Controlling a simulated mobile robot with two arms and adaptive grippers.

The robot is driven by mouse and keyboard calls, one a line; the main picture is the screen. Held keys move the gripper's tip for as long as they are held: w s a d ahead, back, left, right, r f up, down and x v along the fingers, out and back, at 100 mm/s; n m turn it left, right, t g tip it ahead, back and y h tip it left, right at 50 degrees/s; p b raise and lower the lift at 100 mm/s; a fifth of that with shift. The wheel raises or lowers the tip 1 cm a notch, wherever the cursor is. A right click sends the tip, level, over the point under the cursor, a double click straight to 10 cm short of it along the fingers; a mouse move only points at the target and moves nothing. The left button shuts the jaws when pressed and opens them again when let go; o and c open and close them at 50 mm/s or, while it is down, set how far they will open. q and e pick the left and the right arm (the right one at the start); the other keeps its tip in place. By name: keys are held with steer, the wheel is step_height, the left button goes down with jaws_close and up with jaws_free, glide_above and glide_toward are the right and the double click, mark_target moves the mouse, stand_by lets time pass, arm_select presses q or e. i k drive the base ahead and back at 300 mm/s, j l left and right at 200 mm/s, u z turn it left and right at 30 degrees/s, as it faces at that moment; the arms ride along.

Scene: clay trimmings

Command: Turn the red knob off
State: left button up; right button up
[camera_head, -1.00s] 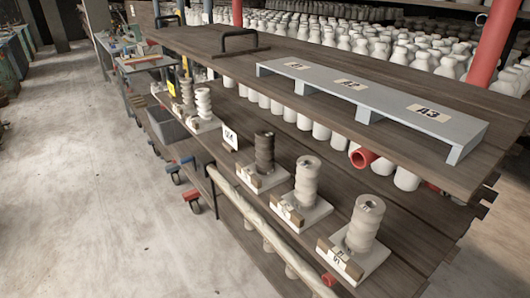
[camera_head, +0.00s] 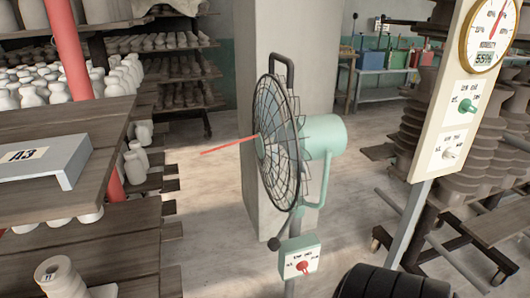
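The red knob (camera_head: 304,266) is on the front of a small light-green and white control box (camera_head: 299,248). The box is on the stand below a standing fan (camera_head: 279,142) with a black wire cage and a mint-green motor housing. Small markings are printed above the knob, too small to read. A thin red ribbon (camera_head: 230,146) stretches out leftward from the fan's front, nearly level. Neither of my grippers shows in the view.
A humidity panel (camera_head: 459,120) at right carries a gauge, a green knob (camera_head: 466,104) and a white knob (camera_head: 450,153). A wooden shelf (camera_head: 95,125) with a grey riser (camera_head: 45,165) is at left. A concrete pillar (camera_head: 300,40) stands behind the fan. Bare floor lies between shelf and fan.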

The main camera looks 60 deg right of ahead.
mark_target(303, 266)
steer(key=z, duration=2.05)
